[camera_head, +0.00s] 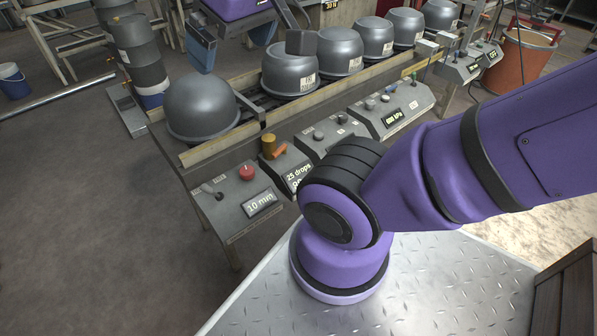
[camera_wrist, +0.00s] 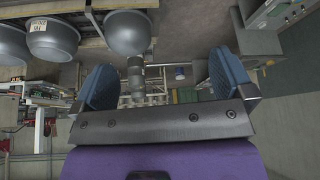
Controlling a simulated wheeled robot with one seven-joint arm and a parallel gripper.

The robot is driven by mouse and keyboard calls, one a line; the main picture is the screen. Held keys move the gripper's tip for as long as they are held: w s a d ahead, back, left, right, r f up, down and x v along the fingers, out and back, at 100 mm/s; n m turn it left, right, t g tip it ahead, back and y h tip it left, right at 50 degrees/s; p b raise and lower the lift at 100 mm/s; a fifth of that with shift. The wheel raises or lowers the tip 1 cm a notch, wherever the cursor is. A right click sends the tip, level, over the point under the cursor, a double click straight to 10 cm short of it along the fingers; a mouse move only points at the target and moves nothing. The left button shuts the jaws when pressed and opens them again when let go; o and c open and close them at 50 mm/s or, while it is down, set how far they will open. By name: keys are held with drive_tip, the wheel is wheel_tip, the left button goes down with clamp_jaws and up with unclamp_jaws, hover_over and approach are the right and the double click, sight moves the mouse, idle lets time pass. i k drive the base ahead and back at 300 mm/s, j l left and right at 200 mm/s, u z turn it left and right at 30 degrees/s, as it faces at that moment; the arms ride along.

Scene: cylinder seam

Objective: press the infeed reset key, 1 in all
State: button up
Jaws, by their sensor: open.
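Several grey control panels line the front of the bench, and I cannot tell which control is the infeed reset key. The nearest panel (camera_head: 232,212) has a red round button (camera_head: 247,172), a small lever (camera_head: 212,191) and a "10 min" display (camera_head: 261,204). The panel beside it shows "25 drops" (camera_head: 298,173) and carries a brass cylinder (camera_head: 268,146) and an orange lever (camera_head: 279,151). My gripper (camera_head: 216,42) is at the top of the head view, above and behind the bench, away from the panels. In the wrist view its blue fingers (camera_wrist: 162,66) are wide apart and empty.
Grey domed vessels (camera_head: 203,107) stand in a row on the bench between wooden rails (camera_head: 225,134). Another panel reads a kPa value (camera_head: 394,117). Stacked drums (camera_head: 137,48) and a blue bucket (camera_head: 12,81) stand at left, an orange bin (camera_head: 524,62) at right.

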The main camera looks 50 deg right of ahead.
sight(318, 136)
drive_tip(key=z, duration=1.6)
